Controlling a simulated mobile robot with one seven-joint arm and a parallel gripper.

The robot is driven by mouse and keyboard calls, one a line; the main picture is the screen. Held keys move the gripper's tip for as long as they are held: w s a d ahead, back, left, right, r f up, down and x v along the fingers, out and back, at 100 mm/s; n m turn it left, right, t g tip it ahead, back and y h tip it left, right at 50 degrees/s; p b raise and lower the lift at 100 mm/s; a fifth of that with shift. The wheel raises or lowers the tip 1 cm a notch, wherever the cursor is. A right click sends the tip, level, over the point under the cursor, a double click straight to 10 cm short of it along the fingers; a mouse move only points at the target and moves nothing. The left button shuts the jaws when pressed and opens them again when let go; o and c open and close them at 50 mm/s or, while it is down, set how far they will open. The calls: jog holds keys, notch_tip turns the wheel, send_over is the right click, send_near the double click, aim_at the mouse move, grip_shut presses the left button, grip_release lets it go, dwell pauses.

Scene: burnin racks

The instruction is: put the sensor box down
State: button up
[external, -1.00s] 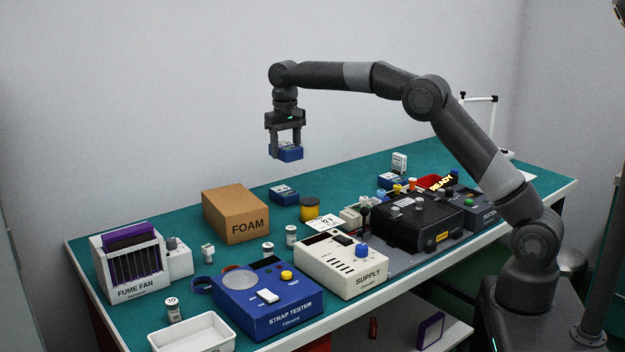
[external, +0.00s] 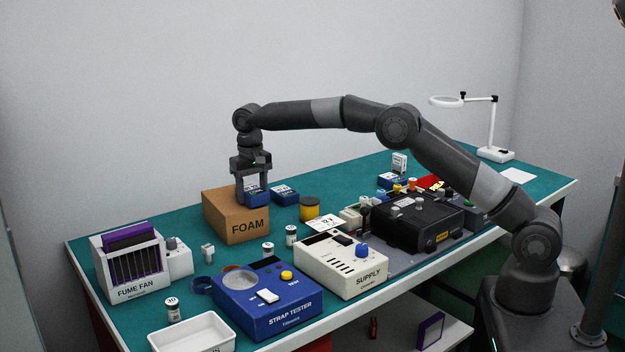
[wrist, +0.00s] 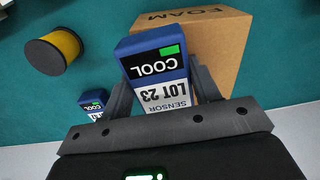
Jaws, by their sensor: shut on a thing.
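In the external view the sensor box (external: 252,190) overlaps the FOAM carton's top and right part. Whether it touches the carton cannot be told. In the wrist view my gripper (wrist: 160,90) holds it in front of the carton.
The brown FOAM carton (external: 228,230) stands on the green bench. Another blue box (external: 284,194) lies just right of it, and a yellow-and-black spool (external: 309,209) beyond that. The blue STRAP TESTER (external: 268,308) and white SUPPLY unit (external: 335,268) stand in front.

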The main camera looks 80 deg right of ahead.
aim_at(251, 189)
jog(key=shift+f, duration=0.25)
jog(key=o, duration=1.1)
notch_tip(251, 189, up, 11)
jog(key=shift+w+f, duration=0.1)
jog(key=shift+f, duration=0.1)
jog(key=shift+r, duration=0.8)
